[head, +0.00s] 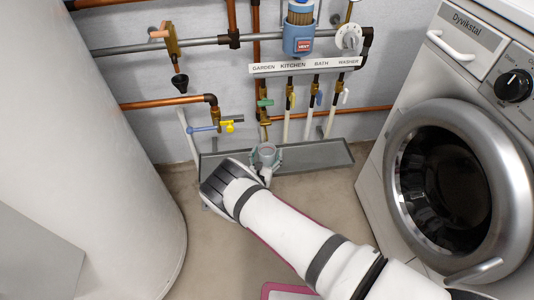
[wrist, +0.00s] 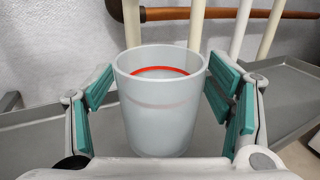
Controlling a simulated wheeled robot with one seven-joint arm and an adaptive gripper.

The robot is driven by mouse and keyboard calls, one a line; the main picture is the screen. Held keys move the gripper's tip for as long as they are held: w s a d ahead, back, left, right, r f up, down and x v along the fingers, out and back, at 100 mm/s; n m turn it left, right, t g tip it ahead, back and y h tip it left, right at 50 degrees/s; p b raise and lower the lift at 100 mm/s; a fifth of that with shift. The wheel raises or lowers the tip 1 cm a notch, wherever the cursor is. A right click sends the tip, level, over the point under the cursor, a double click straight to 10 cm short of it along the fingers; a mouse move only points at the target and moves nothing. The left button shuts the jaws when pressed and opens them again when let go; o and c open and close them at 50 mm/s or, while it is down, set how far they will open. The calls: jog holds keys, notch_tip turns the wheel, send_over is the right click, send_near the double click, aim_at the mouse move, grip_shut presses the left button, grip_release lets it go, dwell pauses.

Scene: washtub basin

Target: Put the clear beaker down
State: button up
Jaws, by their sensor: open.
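The clear beaker (wrist: 160,112) stands upright between the two teal-padded fingers of my gripper (wrist: 160,98) in the wrist view. The fingers are open, with a gap on each side of the beaker. A red ring shows inside its rim. In the head view the beaker (head: 267,152) is small and sits at the end of my gripper (head: 265,163), over the grey tray (head: 320,157). The beaker appears to rest on the tray, but its base is partly hidden by my gripper.
A black funnel (head: 180,82) hangs above. A washing machine (head: 455,175) stands at right and a white tank (head: 85,150) at left. The tray's right part is bare.

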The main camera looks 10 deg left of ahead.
jog(key=shift+r, duration=0.15)
jog(key=s+a+p, duration=0.1)
jog(key=s+p, duration=0.3)
jog(key=s, duration=0.8)
jog(key=shift+a+p, duration=0.15)
jog(key=shift+p, duration=0.25)
